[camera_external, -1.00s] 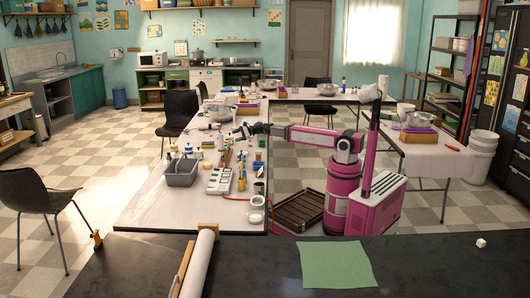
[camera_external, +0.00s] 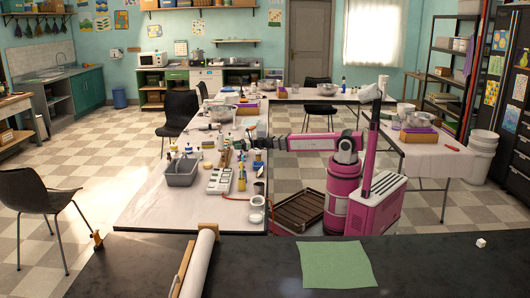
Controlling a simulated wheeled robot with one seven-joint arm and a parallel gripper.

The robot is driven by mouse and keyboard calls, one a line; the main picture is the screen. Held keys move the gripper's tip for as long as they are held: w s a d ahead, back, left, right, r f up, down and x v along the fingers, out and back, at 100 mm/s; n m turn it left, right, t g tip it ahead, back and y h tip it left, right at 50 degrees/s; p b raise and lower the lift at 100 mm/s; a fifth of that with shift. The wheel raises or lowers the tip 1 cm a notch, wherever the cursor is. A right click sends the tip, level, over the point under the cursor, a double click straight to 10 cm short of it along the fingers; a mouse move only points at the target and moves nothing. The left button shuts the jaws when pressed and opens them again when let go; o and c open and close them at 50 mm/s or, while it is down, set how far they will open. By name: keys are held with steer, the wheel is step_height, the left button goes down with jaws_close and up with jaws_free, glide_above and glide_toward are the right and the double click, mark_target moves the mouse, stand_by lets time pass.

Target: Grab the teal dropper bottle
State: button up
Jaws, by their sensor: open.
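My pink arm reaches left over the long white-covered table (camera_external: 150,205). My gripper (camera_external: 245,144) is at the arm's far end, low among the small bottles and jars on the table's right side. It is open, but its fingers are tiny and dark here. The teal dropper bottle cannot be singled out with certainty at this size. Several small bottles and jars stand close below and left of the gripper, and some are partly hidden by it.
A grey bin (camera_external: 181,175), a white tray with compartments (camera_external: 220,181) and a yellow bottle (camera_external: 241,183) stand nearer the camera. White round containers (camera_external: 257,209) are at the table's right edge. The table's front left is clear.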

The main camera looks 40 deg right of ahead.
mark_target(226, 146)
steer(key=x, duration=0.7)
steer(key=shift+w+a+f, duration=0.15)
steer(key=shift+w, duration=0.25)
steer(key=c, duration=1)
